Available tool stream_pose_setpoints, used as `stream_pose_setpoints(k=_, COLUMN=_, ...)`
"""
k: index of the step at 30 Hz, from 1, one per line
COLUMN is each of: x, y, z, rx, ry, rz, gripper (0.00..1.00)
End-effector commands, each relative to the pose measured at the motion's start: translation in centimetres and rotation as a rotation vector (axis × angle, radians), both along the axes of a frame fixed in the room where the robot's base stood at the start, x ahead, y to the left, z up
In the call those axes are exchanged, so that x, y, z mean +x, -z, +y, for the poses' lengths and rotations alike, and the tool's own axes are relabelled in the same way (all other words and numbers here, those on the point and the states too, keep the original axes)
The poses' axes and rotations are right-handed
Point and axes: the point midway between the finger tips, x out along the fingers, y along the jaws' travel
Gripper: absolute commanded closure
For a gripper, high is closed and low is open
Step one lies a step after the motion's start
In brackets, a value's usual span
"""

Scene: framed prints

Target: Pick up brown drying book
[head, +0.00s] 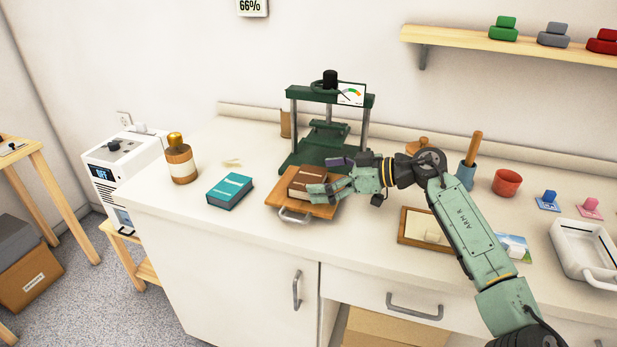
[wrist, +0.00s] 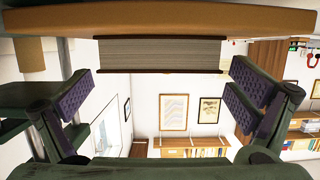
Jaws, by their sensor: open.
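The brown book (head: 302,179) lies flat on a small wooden board (head: 325,211) on the counter, in front of the green press. My gripper (head: 322,191) is at the book's right side in the head view and partly covers it. In the wrist view, which looks upside down, the page edge of the book (wrist: 160,56) is straight ahead below the board (wrist: 200,20). A gap shows between the pads and the book.
A teal book (head: 230,190) and a brown bottle (head: 180,160) stand left of the board. The green press (head: 322,130) rises close behind. The counter front between teal book and edge is clear.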

Motion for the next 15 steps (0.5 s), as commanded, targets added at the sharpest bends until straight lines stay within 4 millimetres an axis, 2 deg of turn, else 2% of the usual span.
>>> stream_pose_setpoints(k=1, x=0.23, y=-0.11, z=0.86, rx=0.002, ry=-0.003, rz=0.001, gripper=0.0)
stream_pose_setpoints(k=4, x=0.54, y=0.36, z=1.7, rx=0.0, ry=-0.001, rz=0.001, gripper=0.0)
stream_pose_setpoints(k=11, x=0.6, y=0.57, z=1.79, rx=0.0, ry=0.001, rz=0.0, gripper=0.01)
stream_pose_setpoints(k=15, x=0.6, y=0.56, z=1.78, rx=0.0, ry=0.0, rz=0.0, gripper=0.1)
